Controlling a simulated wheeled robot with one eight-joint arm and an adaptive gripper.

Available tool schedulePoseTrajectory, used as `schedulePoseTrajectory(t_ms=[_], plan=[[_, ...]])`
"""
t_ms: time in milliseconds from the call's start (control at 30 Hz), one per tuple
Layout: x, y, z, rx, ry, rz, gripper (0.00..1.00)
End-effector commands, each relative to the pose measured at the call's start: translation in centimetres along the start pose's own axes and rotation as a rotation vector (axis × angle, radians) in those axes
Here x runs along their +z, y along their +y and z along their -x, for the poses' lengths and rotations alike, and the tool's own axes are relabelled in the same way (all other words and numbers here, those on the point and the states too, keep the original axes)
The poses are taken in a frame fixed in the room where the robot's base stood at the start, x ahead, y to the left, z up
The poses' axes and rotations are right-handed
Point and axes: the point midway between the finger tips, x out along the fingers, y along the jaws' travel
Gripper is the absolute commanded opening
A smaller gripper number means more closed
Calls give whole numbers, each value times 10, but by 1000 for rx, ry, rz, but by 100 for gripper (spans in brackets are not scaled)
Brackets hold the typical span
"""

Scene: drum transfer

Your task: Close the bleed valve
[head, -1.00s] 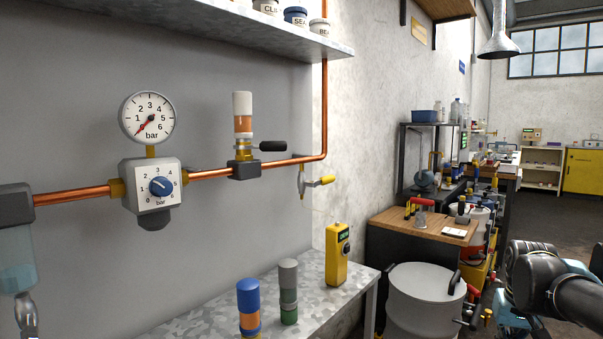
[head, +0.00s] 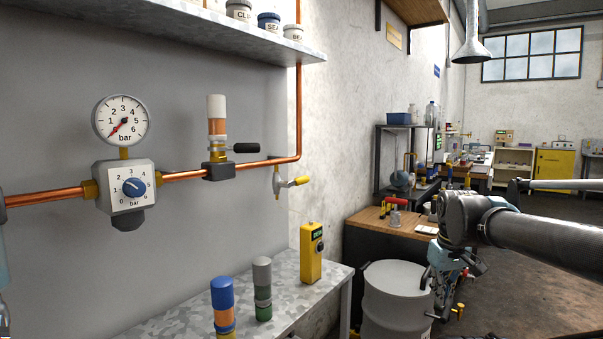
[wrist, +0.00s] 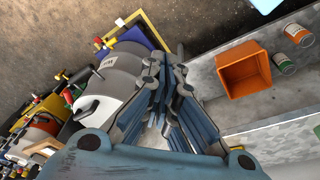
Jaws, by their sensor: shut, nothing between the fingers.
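My gripper (wrist: 168,72) is shut and empty in the wrist view. In the head view my arm is at the right, with the gripper hanging low, well right of the tap and apart from it. The tap is not recognisable in the wrist view.
A pressure gauge (head: 121,122) and a blue-knobbed regulator (head: 126,187) sit left on the pipe. A metal shelf (head: 270,48) is above. A yellow meter (head: 312,254) and capped cylinders stand on the bench below. A grey drum (head: 392,300) stands right of it. The wrist view shows an orange bin (wrist: 232,88).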

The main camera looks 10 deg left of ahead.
Motion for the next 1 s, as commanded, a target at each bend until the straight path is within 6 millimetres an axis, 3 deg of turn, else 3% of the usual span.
schedulePoseTrajectory(t_ms=[100, 467, 767, 1000], plan=[[-50, -5, 43, -16, 6, 218, 0], [-194, -49, 152, -56, 34, 881, 0], [-303, -118, 223, -83, 74, 1433, 0], [-374, -192, 268, -98, 118, 1873, 0]])
